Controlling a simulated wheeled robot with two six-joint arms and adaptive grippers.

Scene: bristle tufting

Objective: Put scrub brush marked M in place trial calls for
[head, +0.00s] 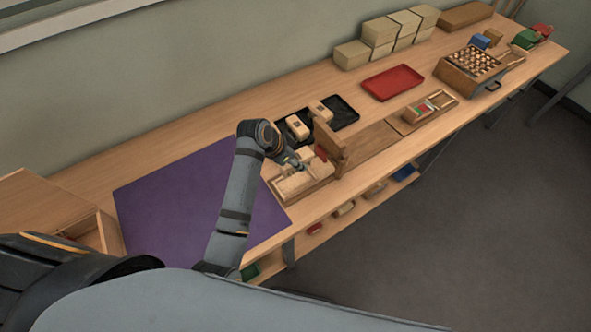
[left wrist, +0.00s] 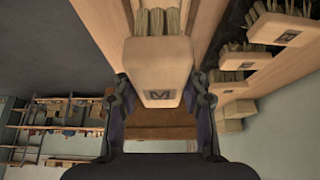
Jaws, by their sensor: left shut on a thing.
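The scrub brush marked M (left wrist: 158,62) is a pale wooden block with bristles, dark M on its end face. It sits between the fingers of my left gripper (left wrist: 160,103), which is shut on it. In the head view my left gripper (head: 303,166) is over the wooden tray (head: 300,194) beside the upright wooden post (head: 329,146). Pale blocks lie around the gripper there; I cannot tell which is the held brush. Other marked brushes (left wrist: 284,28) show at the upper right of the wrist view. My right gripper is not in view.
A black tray (head: 346,110) with pale brushes stands behind the post. A red tray (head: 392,82), stacked boxes (head: 380,32) and a peg box (head: 470,68) are farther right. A purple mat (head: 175,200) lies left, with clear table behind it.

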